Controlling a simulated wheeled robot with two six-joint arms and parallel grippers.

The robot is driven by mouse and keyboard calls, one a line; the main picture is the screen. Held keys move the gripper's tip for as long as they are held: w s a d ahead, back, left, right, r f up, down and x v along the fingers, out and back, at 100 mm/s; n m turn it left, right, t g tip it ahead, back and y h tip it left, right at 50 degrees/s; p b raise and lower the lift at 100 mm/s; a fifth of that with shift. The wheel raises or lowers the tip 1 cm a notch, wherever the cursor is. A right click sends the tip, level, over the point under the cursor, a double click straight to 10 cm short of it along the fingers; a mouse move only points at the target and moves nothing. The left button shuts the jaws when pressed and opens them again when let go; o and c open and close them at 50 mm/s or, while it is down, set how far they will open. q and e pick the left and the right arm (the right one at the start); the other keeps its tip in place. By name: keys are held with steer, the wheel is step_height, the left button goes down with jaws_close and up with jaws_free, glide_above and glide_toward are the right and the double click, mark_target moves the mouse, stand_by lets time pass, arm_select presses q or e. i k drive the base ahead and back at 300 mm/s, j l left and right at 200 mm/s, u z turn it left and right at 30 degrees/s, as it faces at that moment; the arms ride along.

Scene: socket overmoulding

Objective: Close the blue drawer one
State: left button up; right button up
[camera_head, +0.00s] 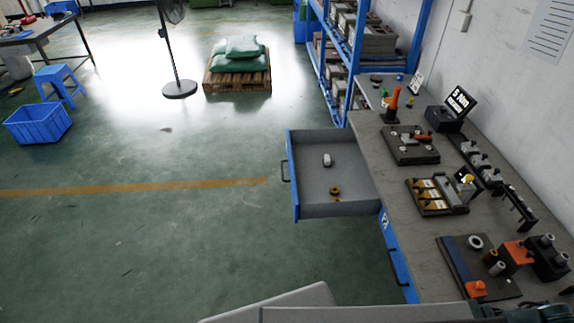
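The blue drawer (294,193) is pulled out to the left from under the grey workbench. Its front panel is blue with a dark handle (284,171) on the outer side. Below and nearer, other blue drawer fronts (397,262) on the bench's side look shut. Neither of my grippers is in view, and nothing touches the drawer.
The workbench top (374,150) holds fixtures, a tray of yellow parts (431,194) and an orange tool (393,101). A blue shelf rack (345,60) stands behind. A fan (180,88), pallet (237,81) and blue crate (38,124) stand farther off. Floor left of the drawer is clear.

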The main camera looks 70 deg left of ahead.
mark_target(311, 183)
steer(key=k+j, duration=0.55)
steer(key=j, duration=0.2)
steer(key=u, duration=2)
